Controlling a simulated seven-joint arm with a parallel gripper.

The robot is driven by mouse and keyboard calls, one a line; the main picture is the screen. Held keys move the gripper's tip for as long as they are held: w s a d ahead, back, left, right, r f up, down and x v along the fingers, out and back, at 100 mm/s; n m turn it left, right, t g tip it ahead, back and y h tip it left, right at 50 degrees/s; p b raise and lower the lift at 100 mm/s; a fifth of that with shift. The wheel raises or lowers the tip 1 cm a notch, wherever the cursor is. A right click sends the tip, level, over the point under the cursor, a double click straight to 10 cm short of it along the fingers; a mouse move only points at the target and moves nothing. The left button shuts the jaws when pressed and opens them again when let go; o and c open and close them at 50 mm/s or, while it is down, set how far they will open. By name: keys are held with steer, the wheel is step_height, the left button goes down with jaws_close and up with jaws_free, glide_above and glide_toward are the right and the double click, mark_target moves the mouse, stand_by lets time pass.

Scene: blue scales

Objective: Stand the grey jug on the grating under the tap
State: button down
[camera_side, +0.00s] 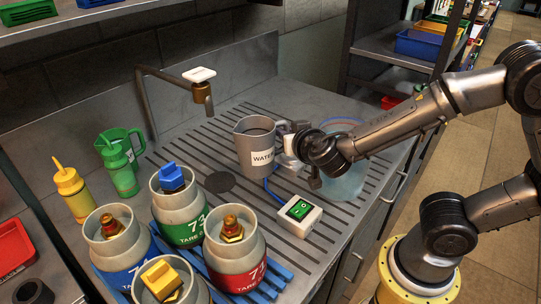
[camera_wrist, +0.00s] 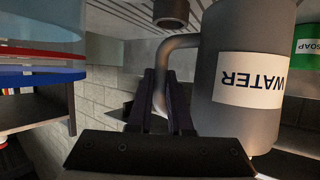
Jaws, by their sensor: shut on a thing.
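The grey jug (camera_side: 255,153) is upright over the slotted grating (camera_side: 205,150), right of the tap. Its white WATER label also shows in the wrist view (camera_wrist: 247,80), upside down. My gripper (camera_side: 288,143) is at the jug's right side, shut on its handle. In the wrist view the dark fingers (camera_wrist: 167,100) close around the handle (camera_wrist: 163,85). The tap (camera_side: 203,93), with a white top, has its spout to the left of the jug. I cannot tell whether the jug's base touches the grating.
A switch box (camera_side: 299,212) with a green button stands in front of the jug. A translucent blue container (camera_side: 345,180) is behind my gripper. Several gas cylinders (camera_side: 181,215) stand front left. A green jug (camera_side: 121,142) and bottles (camera_side: 72,190) stand left. A dark disc (camera_side: 219,182) lies flat.

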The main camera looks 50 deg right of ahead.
steer(key=shift+w+d+f, duration=0.1)
steer(key=shift+w+f, duration=0.9)
steer(key=shift+f, duration=0.55)
steer(key=shift+w+d+f, duration=0.1)
steer(key=shift+w+f, duration=0.9)
steer(key=shift+f, duration=0.6)
steer(key=shift+w+f, duration=1)
steer(key=shift+f, duration=0.55)
steer(key=shift+f, duration=0.35)
steer(key=c, duration=0.8)
jaws_free()
steer(key=shift+f, duration=0.15)
steer(key=shift+c, duration=0.2)
steer(key=shift+s, duration=0.1)
